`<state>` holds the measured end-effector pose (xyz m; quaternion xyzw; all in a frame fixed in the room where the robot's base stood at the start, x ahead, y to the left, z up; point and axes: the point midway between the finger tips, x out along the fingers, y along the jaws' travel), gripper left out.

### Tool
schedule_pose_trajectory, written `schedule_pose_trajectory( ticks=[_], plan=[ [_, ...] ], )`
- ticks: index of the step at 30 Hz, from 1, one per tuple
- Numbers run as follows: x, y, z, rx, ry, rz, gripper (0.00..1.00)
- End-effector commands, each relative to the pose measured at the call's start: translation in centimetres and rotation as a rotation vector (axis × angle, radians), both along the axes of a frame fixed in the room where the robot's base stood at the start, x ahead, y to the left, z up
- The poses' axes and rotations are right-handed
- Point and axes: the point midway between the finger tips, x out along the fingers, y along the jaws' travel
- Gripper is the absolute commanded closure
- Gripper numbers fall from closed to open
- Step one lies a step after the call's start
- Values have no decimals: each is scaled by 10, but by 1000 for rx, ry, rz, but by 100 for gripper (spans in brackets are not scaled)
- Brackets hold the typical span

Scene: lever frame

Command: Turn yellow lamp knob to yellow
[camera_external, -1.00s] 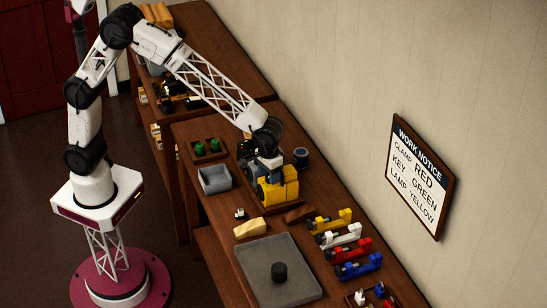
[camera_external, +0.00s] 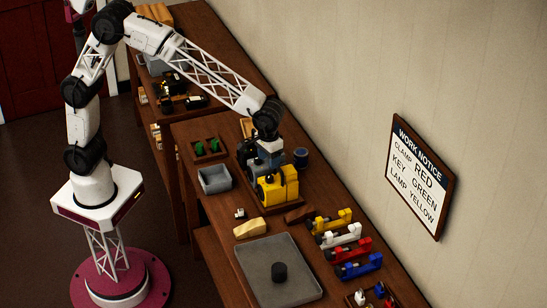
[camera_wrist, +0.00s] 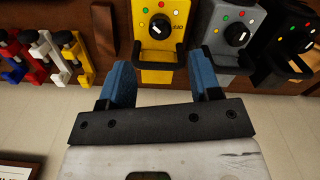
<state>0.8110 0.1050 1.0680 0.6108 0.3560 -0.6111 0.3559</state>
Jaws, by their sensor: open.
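The yellow lamp (camera_external: 277,186) stands upright on the bench in the external view. In the wrist view the yellow lamp (camera_wrist: 168,75) is at the top centre, with a round black knob (camera_wrist: 159,27) on its face, small coloured dots around the knob and a black loop handle below. The knob carries a white pointer mark; I cannot tell surely which dot it points at. My gripper (camera_wrist: 163,62) is open, its blue fingers apart and empty, with the yellow lamp beyond them. In the external view my gripper (camera_external: 268,155) is above and behind the yellow lamp.
A grey lamp (camera_wrist: 228,52) and a black lamp (camera_wrist: 285,48) stand close beside the yellow one. Several coloured clamps (camera_external: 345,245) lie to the right. A grey tray (camera_external: 258,262) and a grey bin (camera_external: 214,180) are on the bench. A work notice (camera_external: 420,178) reads LAMP YELLOW.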

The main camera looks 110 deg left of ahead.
Motion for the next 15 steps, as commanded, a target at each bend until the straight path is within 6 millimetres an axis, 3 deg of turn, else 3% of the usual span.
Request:
schedule_pose_trajectory(
  ticks=[3,8,15],
  plan=[
    [0,0,0,0,0,-5,57],
    [0,0,0,0,0,-62,57],
    [0,0,-1,0,0,-273,57]
  ],
)
